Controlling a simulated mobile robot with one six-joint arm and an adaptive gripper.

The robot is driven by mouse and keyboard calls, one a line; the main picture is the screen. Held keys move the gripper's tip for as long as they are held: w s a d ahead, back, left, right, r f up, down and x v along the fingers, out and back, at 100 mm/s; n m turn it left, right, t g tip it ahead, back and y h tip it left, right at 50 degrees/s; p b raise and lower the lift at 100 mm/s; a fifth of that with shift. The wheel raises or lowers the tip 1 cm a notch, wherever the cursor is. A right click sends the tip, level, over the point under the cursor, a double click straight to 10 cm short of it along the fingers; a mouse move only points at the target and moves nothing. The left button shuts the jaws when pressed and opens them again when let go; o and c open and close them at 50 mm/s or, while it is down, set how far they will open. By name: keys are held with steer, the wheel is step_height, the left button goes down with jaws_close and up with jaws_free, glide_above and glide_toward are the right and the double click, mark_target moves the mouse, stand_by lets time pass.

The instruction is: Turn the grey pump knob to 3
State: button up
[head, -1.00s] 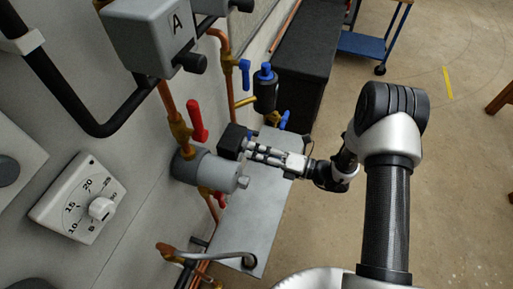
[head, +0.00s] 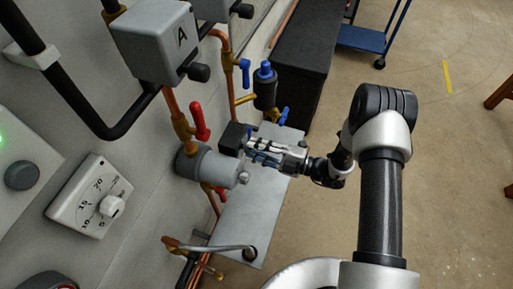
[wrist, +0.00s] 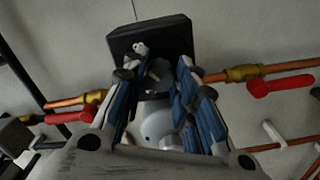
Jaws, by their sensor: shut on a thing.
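The pump (head: 205,166) is a grey cylinder on the copper pipe along the wall, with a black box (head: 233,137) on its side. In the wrist view the black box (wrist: 128,37) is straight ahead. The grey knob (wrist: 159,73) on its face shows partly between the fingers. My gripper (head: 251,147) reaches the black box from the right. In the wrist view its blue-padded fingers (wrist: 159,80) are closed around the knob, one on each side. The fingers hide much of the knob, and I cannot read its marks or setting.
Red-handled valves (head: 198,122) sit above and below the pump. A blue-handled valve (head: 265,85) stands behind my gripper. A grey box marked A (head: 155,42), a dial thermostat (head: 90,197) and black pipes are on the left. Open floor (head: 440,190) lies to the right.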

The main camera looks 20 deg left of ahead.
steer(key=shift+m, duration=0.6)
steer(key=o, duration=1)
steer(key=shift+o, duration=0.2)
steer(key=s+d, duration=0.1)
steer(key=d, duration=1.1)
